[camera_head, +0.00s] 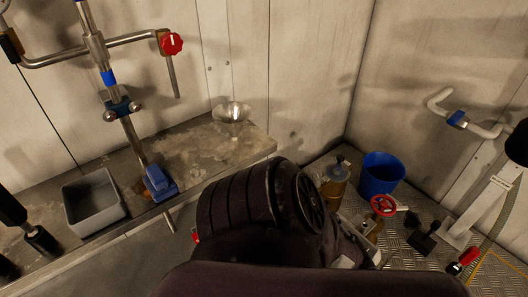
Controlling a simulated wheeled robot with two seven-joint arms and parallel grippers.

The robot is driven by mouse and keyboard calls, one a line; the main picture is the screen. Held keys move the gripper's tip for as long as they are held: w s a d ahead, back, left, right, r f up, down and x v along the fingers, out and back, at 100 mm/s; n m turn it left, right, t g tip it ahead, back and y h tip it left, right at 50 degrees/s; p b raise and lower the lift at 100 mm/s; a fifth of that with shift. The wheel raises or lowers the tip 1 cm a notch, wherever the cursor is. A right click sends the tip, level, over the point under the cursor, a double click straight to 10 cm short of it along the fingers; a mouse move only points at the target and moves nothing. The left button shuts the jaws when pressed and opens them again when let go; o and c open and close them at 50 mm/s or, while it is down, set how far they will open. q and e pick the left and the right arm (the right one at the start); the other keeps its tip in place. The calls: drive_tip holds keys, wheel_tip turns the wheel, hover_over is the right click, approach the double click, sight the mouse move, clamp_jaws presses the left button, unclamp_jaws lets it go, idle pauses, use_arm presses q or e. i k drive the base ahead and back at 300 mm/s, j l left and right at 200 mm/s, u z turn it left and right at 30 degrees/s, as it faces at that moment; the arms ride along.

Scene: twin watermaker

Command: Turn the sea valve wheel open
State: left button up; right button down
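A small red wheel (384,205) with open spokes stands low at the right, in front of a blue bucket. A second red knob (171,44) sits on the metal pipework at the upper left. I cannot tell from the picture which one is the sea valve wheel. A large dark link of my own arm fills the lower middle and hides what lies behind it. I can make out neither gripper clearly, and nothing is seen gripping either red part.
A stained bench (205,155) runs along the left wall, with a grey bin (93,201), a funnel (232,117) and a blue clamp (158,184). The blue bucket (380,174) and a brass-coloured canister (335,181) stand in the corner. A white stand (482,211) is at right.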

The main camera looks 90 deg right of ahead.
sight(383, 206)
drive_tip(key=z, duration=1.95)
drive_tip(key=l+z, duration=0.25)
drive_tip(key=z, duration=0.25)
drive_tip(key=l+z, duration=0.2)
drive_tip(key=z, duration=0.3)
drive_tip(key=i+l+z, duration=0.15)
drive_tip(key=z, duration=0.35)
